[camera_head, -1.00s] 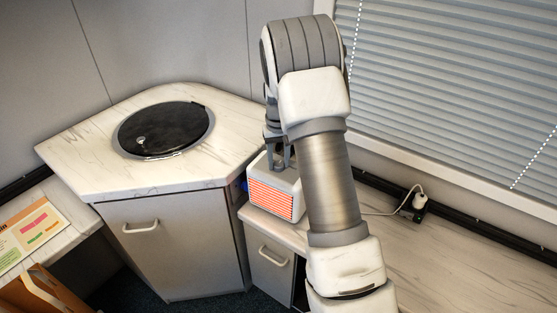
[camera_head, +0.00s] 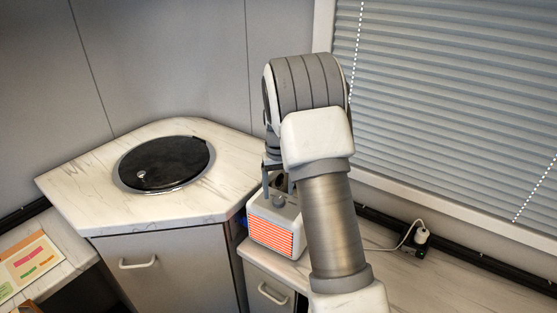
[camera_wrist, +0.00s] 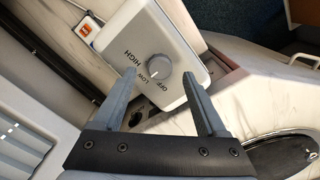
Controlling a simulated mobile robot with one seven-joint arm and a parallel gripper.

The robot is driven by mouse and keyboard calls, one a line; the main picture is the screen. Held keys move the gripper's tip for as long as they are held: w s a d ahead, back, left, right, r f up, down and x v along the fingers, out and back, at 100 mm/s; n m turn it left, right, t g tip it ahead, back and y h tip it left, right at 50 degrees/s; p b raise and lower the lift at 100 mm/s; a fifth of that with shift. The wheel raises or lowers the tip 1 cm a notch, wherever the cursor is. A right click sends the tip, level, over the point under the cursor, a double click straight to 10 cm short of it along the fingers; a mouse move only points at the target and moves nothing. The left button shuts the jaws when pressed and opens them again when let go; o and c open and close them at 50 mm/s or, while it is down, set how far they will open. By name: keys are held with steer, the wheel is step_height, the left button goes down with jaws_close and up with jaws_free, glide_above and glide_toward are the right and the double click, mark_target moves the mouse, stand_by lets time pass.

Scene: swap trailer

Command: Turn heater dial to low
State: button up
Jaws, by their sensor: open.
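The heater (camera_head: 277,222) is a small white box with a glowing orange-red grille, standing on the low counter at the corner cabinet. Its dial (camera_head: 278,201) is a grey knob on the top face. In the head view my arm partly hides the gripper.
A corner counter (camera_head: 85,205) with a round black lid (camera_head: 165,163) stands left of the heater. A white plug (camera_head: 421,235) with a cable is in a socket by the wall. Window blinds (camera_head: 450,110) are behind.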

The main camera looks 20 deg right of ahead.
mark_target(279, 200)
step_height(279, 200, up, 15)
steer(key=p, duration=0.1)
steer(key=shift+f, duration=0.2)
stand_by(0.3)
steer(key=s+a+r+t, duration=0.1)
steer(key=s+a+r, duration=0.35)
steer(key=s, duration=0.35)
steer(key=s+a+r+t, duration=0.2)
steer(key=s+a+r, duration=0.1)
steer(key=s+r, duration=0.3)
steer(key=s+a+f+n+t, duration=0.1)
steer(key=s+a+f, duration=0.1)
steer(key=s, duration=0.6)
steer(key=s+a+f+t, duration=0.1)
steer(key=s+a+f, duration=0.1)
steer(key=s, duration=0.6)
steer(key=shift+s+n+t, duration=0.3)
steer(key=shift+s+n, duration=0.05)
steer(key=shift+n, duration=0.05)
